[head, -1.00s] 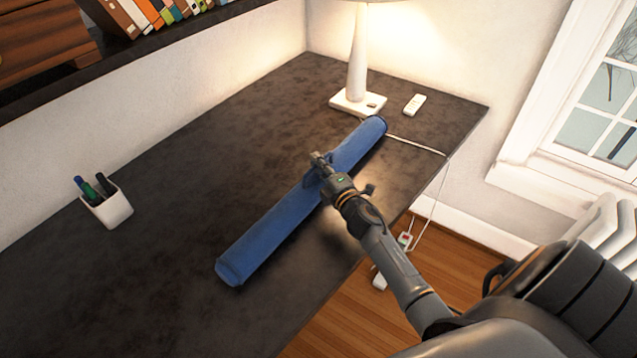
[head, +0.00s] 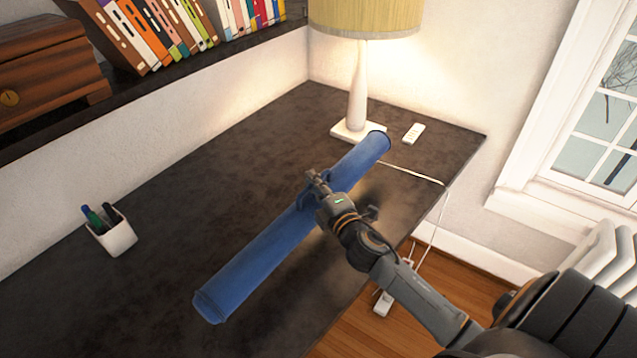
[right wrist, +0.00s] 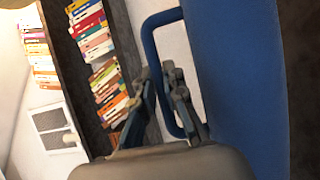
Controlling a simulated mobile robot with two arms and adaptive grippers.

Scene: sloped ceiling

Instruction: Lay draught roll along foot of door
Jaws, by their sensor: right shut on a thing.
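The draught roll (head: 255,260) is a long blue cylinder, slanting over the dark desk (head: 130,300) from lower left to the lamp side. My right gripper (head: 318,188) is at the roll's middle, shut on its blue loop handle. In the right wrist view the fingers (right wrist: 163,72) close around one bar of the handle (right wrist: 152,45), and the roll (right wrist: 235,85) fills the right side. The roll seems lifted a little above the desk, with a soft shadow beneath. No door is in view. My left gripper is not in view.
A lamp (head: 357,95) stands behind the roll's far end, with a white remote (head: 414,133) beside it. A white cable (head: 412,172) runs over the desk's right edge. A pen cup (head: 117,238) stands at left. Books (head: 170,28) line the shelf. A radiator (head: 603,255) is at right.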

